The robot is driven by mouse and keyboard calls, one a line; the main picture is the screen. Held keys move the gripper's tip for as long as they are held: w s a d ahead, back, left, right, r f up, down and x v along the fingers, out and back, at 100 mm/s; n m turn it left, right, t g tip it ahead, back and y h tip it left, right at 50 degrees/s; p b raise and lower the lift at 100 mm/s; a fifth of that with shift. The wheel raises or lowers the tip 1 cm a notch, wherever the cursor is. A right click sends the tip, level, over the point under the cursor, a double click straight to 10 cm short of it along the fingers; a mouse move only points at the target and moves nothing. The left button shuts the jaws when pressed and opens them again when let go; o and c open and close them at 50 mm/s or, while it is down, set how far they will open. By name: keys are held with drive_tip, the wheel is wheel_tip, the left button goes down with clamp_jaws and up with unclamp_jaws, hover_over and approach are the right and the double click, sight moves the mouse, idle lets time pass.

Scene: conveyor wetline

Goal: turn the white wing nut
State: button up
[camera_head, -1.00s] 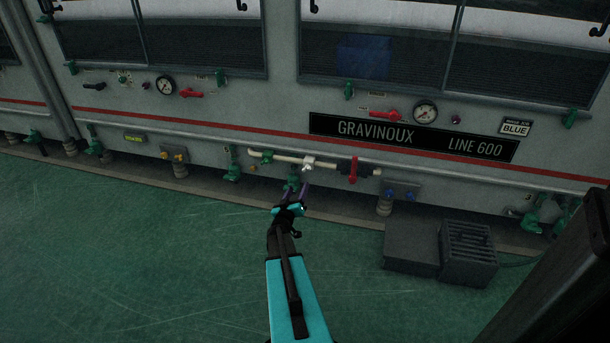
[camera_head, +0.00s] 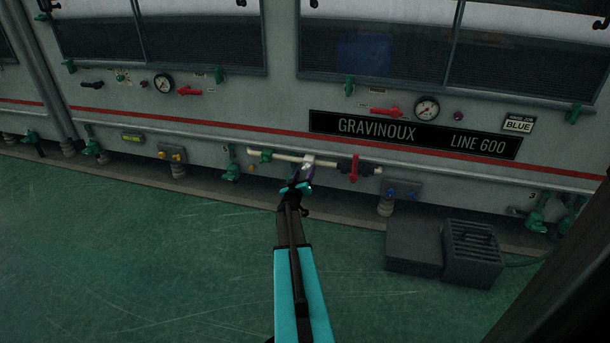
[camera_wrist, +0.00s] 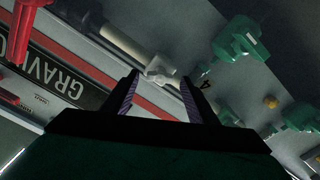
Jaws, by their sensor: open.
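The white wing nut (camera_head: 309,159) sits on the pale horizontal pipe below the black name plate. In the wrist view the white wing nut (camera_wrist: 160,70) shows just beyond and between the two fingertips. In the wrist view my gripper (camera_wrist: 158,92) is open, with one purple-lined finger on each side. Nothing is held between the fingers. Whether a finger touches the nut cannot be told.
A red valve handle (camera_head: 353,168) is on the same pipe (camera_head: 290,158), right of the nut. A green valve (camera_head: 231,164) stands to the left. Blue knobs (camera_head: 402,193) and a dark grated box (camera_head: 471,254) are at the right. The green floor (camera_head: 130,250) is clear.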

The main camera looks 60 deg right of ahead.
drive_tip(key=shift+w+d, duration=0.15)
drive_tip(key=shift+d, duration=0.25)
drive_tip(key=c, duration=1.1)
drive_tip(key=shift+o, duration=0.2)
